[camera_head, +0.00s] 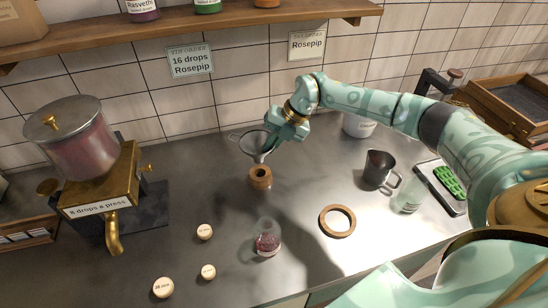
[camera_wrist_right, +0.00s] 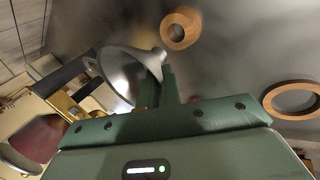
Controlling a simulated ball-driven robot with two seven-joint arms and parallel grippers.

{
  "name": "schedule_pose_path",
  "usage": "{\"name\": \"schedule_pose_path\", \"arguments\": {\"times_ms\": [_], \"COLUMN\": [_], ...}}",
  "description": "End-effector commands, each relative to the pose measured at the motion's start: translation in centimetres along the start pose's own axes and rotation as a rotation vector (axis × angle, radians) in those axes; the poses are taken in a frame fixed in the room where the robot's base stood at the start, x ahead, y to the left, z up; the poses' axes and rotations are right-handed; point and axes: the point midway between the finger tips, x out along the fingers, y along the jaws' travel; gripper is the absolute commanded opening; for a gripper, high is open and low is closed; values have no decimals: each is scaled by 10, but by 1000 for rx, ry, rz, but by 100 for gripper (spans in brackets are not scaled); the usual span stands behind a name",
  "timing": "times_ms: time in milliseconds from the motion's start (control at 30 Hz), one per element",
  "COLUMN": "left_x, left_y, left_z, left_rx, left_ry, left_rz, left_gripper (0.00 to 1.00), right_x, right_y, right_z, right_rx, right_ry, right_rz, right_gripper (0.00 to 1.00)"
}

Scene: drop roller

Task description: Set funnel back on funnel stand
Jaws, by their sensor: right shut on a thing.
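My right gripper (camera_head: 277,139) is shut on the grey metal funnel (camera_head: 254,143), wide mouth up. The spout points down, above and close to the small wooden funnel stand (camera_head: 260,179) with a hole in its top. In the right wrist view the funnel (camera_wrist_right: 122,72) sits at the tips of the gripper fingers (camera_wrist_right: 158,90). The stand (camera_wrist_right: 181,28) lies beyond the spout there and looks apart from it. My left gripper is not in view.
A glass flask (camera_head: 267,240) with red liquid and a wooden ring (camera_head: 337,221) stand nearer. Several round pale labelled tokens (camera_head: 205,232) lie left of the flask. A brass dispenser (camera_head: 105,180) is at left. A dark jug (camera_head: 380,168) and glass beaker (camera_head: 409,196) are at right.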

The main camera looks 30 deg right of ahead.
Motion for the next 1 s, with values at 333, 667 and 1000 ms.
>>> {"name": "schedule_pose_path", "arguments": {"times_ms": [333,667,1000], "left_x": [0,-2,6], "left_y": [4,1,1], "left_z": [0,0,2], "left_rx": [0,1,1], "left_ry": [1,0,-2], "left_rz": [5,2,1], "left_gripper": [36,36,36], "right_x": [0,0,17], "right_y": [3,3,-7], "right_z": [4,3,4], "right_rx": [157,156,152], "right_ry": [-82,-81,-81], "right_rz": [9,10,20], "right_gripper": [0,0,0]}}
